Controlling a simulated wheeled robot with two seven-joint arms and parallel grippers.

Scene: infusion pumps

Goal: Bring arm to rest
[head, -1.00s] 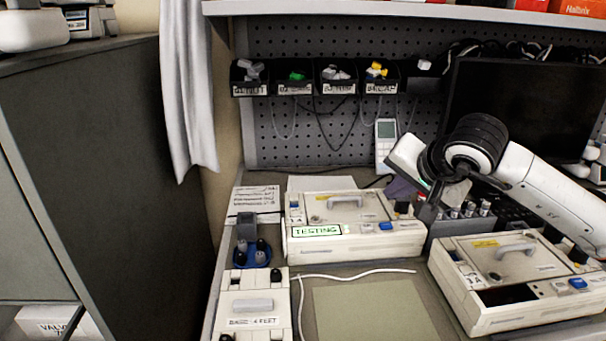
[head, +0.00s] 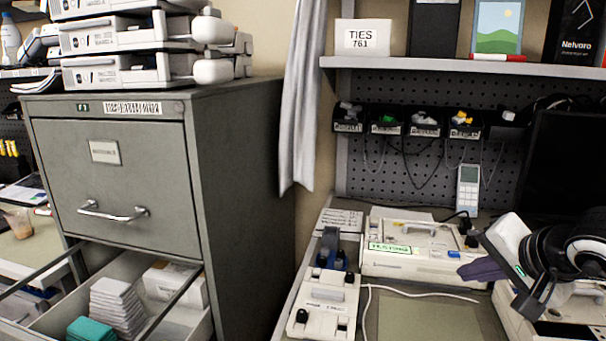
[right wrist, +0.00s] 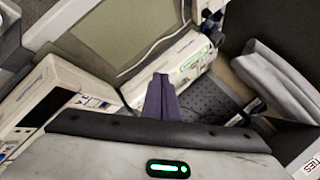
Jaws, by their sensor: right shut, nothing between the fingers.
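My right gripper (head: 464,271) shows at the right of the head view, its purple fingers pointing left beside the pump with the green TESTING label (head: 400,264). In the right wrist view the fingers (right wrist: 160,78) lie together, shut and empty. The pale gripper body has a lit green light. My right arm (head: 570,245) bends in from the right edge, in front of a second pump (head: 570,325) that it partly covers. My left arm and gripper are not in view.
A grey filing cabinet (head: 240,190) stands at left, its lower drawer (head: 185,325) open with white and teal stacks inside. A handheld device (head: 468,188) stands by the pegboard. A bare mat (head: 430,322) lies in front of the TESTING pump. A dark monitor (head: 565,165) stands behind my arm.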

